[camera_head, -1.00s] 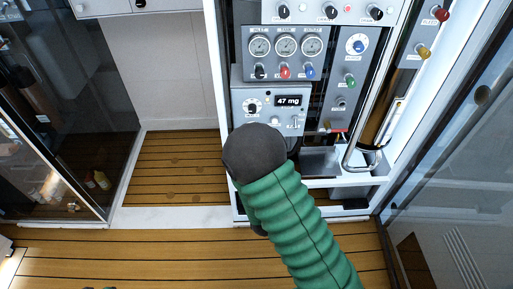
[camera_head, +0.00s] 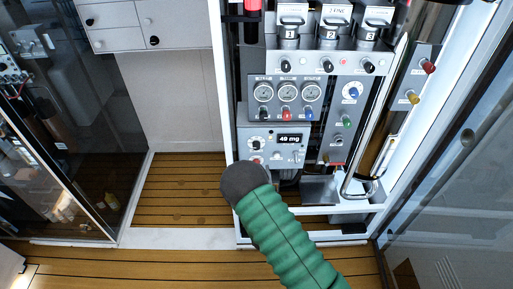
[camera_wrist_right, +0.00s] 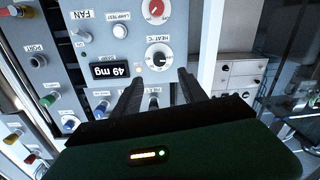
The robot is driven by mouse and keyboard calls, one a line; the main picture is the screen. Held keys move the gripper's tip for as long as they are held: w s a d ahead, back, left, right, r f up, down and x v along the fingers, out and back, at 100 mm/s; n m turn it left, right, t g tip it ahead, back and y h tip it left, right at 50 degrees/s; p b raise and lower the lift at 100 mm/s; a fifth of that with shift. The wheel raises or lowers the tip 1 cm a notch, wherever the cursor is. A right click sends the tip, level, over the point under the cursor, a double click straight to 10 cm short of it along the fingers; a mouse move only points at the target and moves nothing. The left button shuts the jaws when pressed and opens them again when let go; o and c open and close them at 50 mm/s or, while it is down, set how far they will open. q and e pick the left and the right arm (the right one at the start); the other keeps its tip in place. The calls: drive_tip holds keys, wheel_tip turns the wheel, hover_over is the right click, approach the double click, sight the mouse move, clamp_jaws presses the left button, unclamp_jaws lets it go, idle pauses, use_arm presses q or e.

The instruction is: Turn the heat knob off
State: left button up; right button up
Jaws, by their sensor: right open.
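The heat knob (camera_head: 256,145) is a black knob on a white dial, left of the display reading 49 mg (camera_head: 291,140) on the grey panel. In the right wrist view, which shows the panel upside down, the heat knob (camera_wrist_right: 158,57) lies just beyond my right gripper (camera_wrist_right: 160,78). Its two dark fingers are open with nothing between them, pointing at the panel near the knob. I cannot tell whether a finger touches the dial. In the head view my green right arm and its dark end hide the fingers. My left gripper is out of view.
A red knob (camera_wrist_right: 155,10) sits next to the heat knob. A lamp test button (camera_wrist_right: 122,31) and a fan switch (camera_wrist_right: 81,35) are close by. Gauges (camera_head: 287,92) and coloured knobs sit above. A metal pipe (camera_head: 375,150) stands on the right.

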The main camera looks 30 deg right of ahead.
sight(256, 148)
drive_tip(key=x, duration=1.2)
drive_tip(key=shift+d, duration=0.1)
clamp_jaws()
drive_tip(key=shift+f+b, duration=0.1)
drive_tip(key=shift+b, duration=0.25)
